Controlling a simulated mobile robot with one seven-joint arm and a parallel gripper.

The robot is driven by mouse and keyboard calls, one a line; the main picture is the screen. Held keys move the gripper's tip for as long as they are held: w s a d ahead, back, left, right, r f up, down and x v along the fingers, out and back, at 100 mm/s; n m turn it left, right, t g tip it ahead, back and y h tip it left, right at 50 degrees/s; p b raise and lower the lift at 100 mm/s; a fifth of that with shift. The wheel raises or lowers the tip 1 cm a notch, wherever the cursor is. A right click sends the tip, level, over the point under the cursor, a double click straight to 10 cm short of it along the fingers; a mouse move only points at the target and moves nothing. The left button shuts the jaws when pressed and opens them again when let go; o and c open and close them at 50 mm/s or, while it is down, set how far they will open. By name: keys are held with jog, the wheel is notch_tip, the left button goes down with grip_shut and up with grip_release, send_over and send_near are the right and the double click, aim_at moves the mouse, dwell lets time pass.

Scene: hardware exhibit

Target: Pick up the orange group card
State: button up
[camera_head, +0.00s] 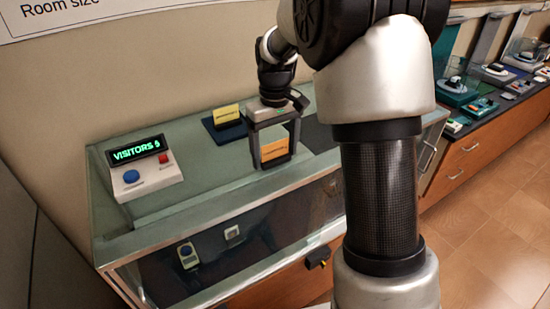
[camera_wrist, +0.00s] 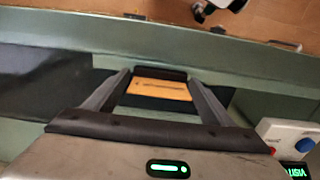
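The orange group card (camera_head: 274,150) is a small orange plate with a line of dark print, at a dark support on the glass-topped counter. It also shows in the wrist view (camera_wrist: 159,89), with a dark edge behind it. My gripper (camera_head: 275,160) points down over the counter, its two fingers wide apart. In the wrist view my gripper (camera_wrist: 160,80) has one finger on each side of the card. The fingertips lie close to the card's ends; I cannot tell whether they touch it. The lower part of the card's support is partly hidden.
A yellow card (camera_head: 226,113) on a dark blue base stands just left of my gripper. A visitors counter box (camera_head: 145,178) with blue and red buttons sits further left. The counter (camera_head: 205,190) is clear between them. Display shelves (camera_head: 480,135) stand at the right.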

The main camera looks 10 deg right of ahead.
jog(key=c, duration=0.7)
jog(key=shift+r, duration=0.1)
